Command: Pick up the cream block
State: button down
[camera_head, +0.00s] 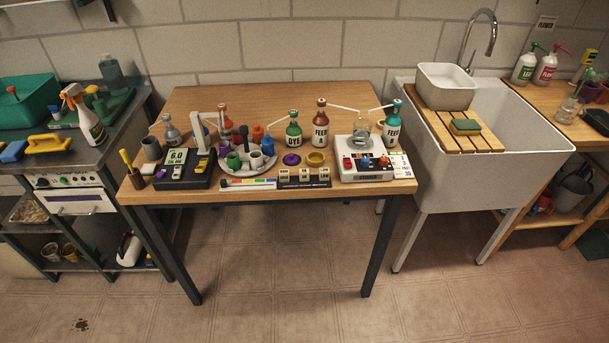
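Three small cream blocks or tiles with dark lettering stand in a row on a dark strip at the front of the wooden table: a left one (284,175), a middle one (305,175) and a right one (324,174). They are small in the picture, and I cannot tell which one is the cream block of the task. The dark strip (290,185) lies near the table's front edge. My gripper is not in view.
A purple ring (291,159) and a yellow cup (316,158) stand just behind the blocks. A round grey tray (233,170) with coloured pots is to the left; a white device (367,175) is to the right. Bottles (321,124) stand behind. The table's back left (215,97) is clear.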

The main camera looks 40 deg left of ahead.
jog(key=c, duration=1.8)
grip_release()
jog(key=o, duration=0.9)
